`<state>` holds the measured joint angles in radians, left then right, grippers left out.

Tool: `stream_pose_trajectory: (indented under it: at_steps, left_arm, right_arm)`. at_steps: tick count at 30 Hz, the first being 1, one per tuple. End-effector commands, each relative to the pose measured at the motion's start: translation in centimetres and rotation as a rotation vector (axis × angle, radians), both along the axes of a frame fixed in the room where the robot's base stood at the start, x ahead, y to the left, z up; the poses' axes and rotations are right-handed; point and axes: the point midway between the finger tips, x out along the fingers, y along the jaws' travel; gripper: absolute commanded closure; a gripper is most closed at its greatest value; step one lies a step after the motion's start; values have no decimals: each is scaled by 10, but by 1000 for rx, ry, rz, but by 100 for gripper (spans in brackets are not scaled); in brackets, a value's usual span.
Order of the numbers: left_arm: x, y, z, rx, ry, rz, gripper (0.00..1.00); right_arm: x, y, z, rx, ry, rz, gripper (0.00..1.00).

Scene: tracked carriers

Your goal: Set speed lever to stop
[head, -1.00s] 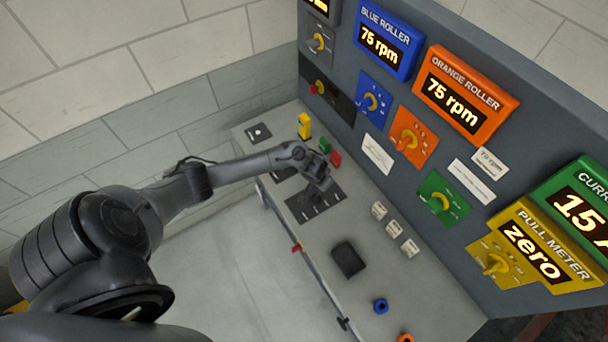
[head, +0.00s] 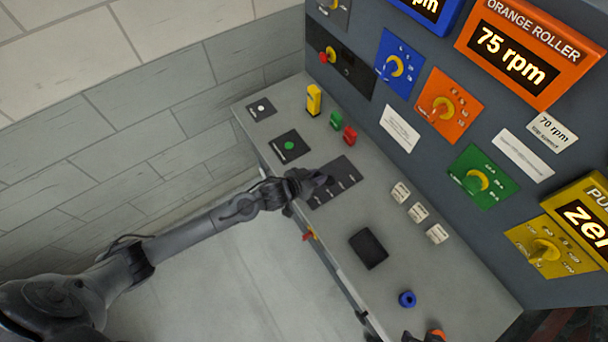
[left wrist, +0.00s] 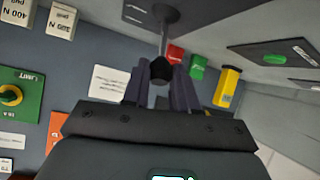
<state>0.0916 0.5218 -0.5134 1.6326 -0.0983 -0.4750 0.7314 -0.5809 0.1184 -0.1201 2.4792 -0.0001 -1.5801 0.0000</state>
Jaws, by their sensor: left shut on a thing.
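The speed lever (left wrist: 161,52) shows in the left wrist view as a dark knob on a thin grey stem with a round base. It stands on a dark plate with white marks, which shows beside my gripper in the head view (head: 345,182). My left gripper (head: 318,182) is at that plate, and in the wrist view its two dark fingers (left wrist: 160,82) are shut on the lever's knob. In the head view the gripper hides the lever. Which mark the lever points to cannot be read. My right gripper cannot be made out.
Several white labelled blocks, a black pad (head: 368,248) and a blue ring (head: 407,299) are to the right. The orange display (head: 520,55) reads 75 rpm.

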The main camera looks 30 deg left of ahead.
Motion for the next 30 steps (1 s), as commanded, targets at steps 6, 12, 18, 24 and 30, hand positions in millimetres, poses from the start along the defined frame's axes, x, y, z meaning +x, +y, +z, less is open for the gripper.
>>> stream_pose_trajectory:
  at_steps: [6,12,18,24,30]
  left_arm:
    - [1,-7,-2,-10,-19,-14,100]
    - [1,-7,-2,-10,-19,-14,100]
    - [1,-7,-2,-9,-18,-15,60]
    - [1,-7,-2,-10,-18,-14,47]
    - [0,-6,-1,-10,-18,-13,47]
  right_arm:
    - [0,1,-4,4,0,-2,57]
    - [0,1,-4,3,-1,-2,57]
    - [0,0,-4,2,-1,-2,57]
    - [0,-1,-4,-5,-2,3,57]
    - [0,-2,-4,-6,-2,4,57]
